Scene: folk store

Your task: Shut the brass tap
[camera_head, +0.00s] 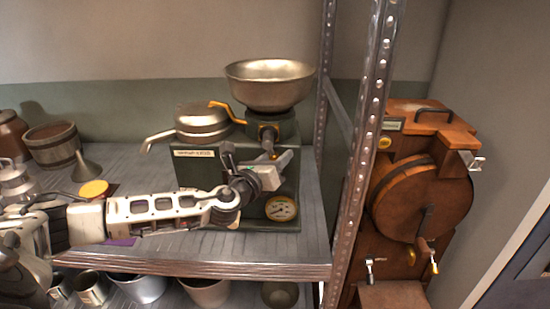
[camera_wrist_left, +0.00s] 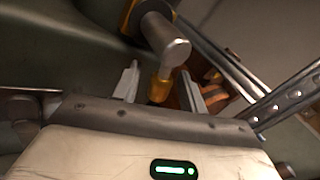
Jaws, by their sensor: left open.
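The brass tap (camera_head: 268,135) is on the front of a green machine (camera_head: 201,176), under its metal bowl (camera_head: 270,85). A yellow brass lever (camera_head: 222,107) reaches out to the left beside the bowl's neck. My left gripper (camera_head: 272,160) is in front of the machine, just below the tap, and hides part of its front. In the left wrist view my gripper (camera_wrist_left: 161,88) is open. A brass end (camera_wrist_left: 159,86) of the tap shows between the fingers, below a grey metal cylinder (camera_wrist_left: 165,38). I cannot tell whether a finger touches it. My right gripper is out of view.
A round pan (camera_head: 203,122) with a spout sits atop the machine's left. A metal shelf post (camera_head: 362,130) stands close on the right, with a wooden drum machine (camera_head: 415,200) beyond. A bucket (camera_head: 52,146) and a funnel (camera_head: 86,166) stand at the left.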

